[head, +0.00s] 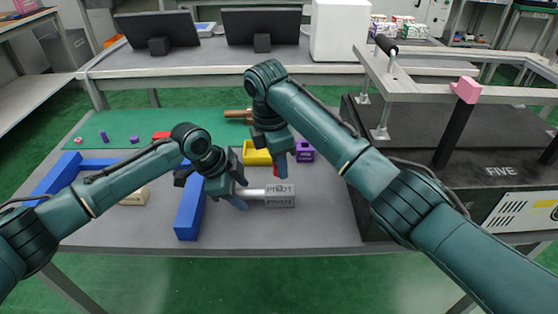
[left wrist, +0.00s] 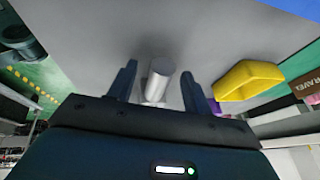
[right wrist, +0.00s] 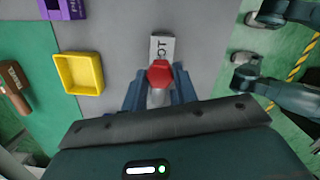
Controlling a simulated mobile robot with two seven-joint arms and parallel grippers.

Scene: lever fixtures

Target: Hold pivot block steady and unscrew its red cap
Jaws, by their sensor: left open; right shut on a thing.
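The grey pivot block (head: 280,201), lettered PIVOT, lies on the table with a pale round bar (head: 254,193) reaching left from it. My left gripper (head: 241,193) is open around this bar; in the left wrist view the bar (left wrist: 160,76) stands between the parted fingers, apart from them. The red cap (right wrist: 160,73) is between the fingers of my right gripper (right wrist: 158,82), which is shut on it.
A blue frame (head: 190,212) stands left of the block. A yellow tray (head: 256,157) and a purple block (head: 304,151) are behind. A large dark fixture marked FIVE (head: 480,170) bounds the right side. The table front is clear.

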